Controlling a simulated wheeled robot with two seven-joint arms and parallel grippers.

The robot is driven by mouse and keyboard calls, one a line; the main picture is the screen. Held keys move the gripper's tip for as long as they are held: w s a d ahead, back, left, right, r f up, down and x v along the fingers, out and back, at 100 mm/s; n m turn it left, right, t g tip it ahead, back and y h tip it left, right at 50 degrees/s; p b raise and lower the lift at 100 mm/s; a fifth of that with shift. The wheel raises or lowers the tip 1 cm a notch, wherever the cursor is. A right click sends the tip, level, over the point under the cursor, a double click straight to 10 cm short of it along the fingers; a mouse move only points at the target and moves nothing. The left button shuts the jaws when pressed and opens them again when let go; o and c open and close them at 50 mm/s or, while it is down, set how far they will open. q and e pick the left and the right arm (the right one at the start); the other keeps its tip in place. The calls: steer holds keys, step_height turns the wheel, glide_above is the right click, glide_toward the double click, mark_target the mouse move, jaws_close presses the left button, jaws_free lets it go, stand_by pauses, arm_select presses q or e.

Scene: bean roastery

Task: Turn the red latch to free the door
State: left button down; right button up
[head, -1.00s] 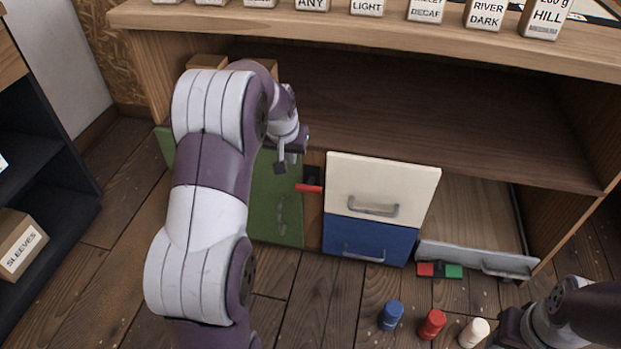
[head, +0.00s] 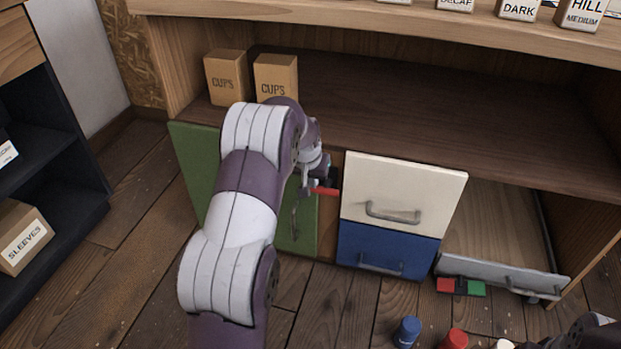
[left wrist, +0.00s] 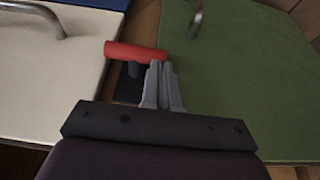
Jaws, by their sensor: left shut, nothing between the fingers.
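The red latch (head: 326,191) is a short bar lying level on a dark mount. It lies across the seam between the green door (head: 195,165) and the wooden post to its right. In the left wrist view the red latch (left wrist: 135,52) shows with its end over the edge of the green door (left wrist: 235,75). My left gripper (head: 306,190) is at the latch's door-side end. In the left wrist view its fingertips (left wrist: 160,68) are shut and empty, close beside that end; I cannot tell if they touch. The door looks closed. Only part of my right arm shows at bottom right.
A cream drawer (head: 400,190) and a blue drawer (head: 385,250) with handles stand right of the latch. A low grey-fronted drawer (head: 500,272) is at the right. Cups boxes (head: 228,78) sit on the shelf above. Blue (head: 408,330) and red (head: 453,338) pieces stand on the floor.

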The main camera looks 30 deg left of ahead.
arm_select(q)
steer(key=shift+w+f, duration=0.1)
steer(key=shift+f, duration=0.25)
arm_select(e)
steer(key=shift+f, duration=0.3)
